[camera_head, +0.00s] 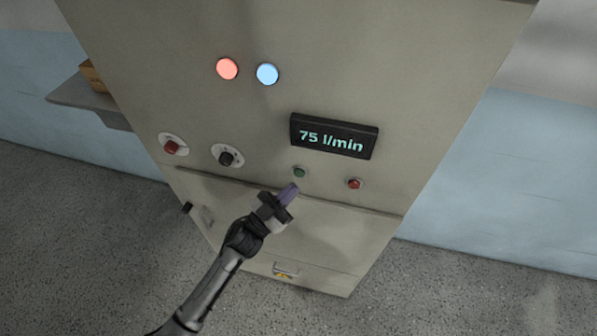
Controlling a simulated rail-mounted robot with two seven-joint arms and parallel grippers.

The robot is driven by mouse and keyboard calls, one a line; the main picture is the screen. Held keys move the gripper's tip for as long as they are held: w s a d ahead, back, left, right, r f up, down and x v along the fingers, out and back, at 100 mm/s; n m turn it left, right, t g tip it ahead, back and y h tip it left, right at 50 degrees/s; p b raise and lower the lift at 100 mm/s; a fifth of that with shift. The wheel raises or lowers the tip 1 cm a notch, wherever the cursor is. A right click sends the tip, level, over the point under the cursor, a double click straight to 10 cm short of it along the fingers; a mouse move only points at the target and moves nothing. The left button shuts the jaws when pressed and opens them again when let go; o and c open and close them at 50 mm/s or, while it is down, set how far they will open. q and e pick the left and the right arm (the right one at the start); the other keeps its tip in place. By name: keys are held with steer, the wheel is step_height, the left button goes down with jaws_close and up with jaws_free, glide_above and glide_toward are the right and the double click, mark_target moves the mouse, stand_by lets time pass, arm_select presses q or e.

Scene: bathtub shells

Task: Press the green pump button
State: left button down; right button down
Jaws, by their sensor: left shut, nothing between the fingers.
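The green pump button (299,172) is a small round button on the grey cabinet's (400,60) front, below the left end of the display. My left gripper (290,191) has purple fingertips that are shut and empty. Its tips are just below and slightly left of the green button in the camera_head view. The button is in full view, and a small gap shows between it and the tips. I cannot tell how far the tips are from the panel. My right gripper is not in view.
A dark display (333,137) reads "75 l/min". A red button (354,184) sits right of the green one. A black knob (227,157) and a red knob (171,146) are to the left. Red (227,69) and blue (267,74) lamps glow above. A shelf (88,101) juts out at left.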

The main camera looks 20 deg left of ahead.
arm_select(q)
steer(key=shift+s+d+p, duration=0.2)
steer(key=shift+s+p, duration=0.35)
steer(key=shift+s, duration=1.15)
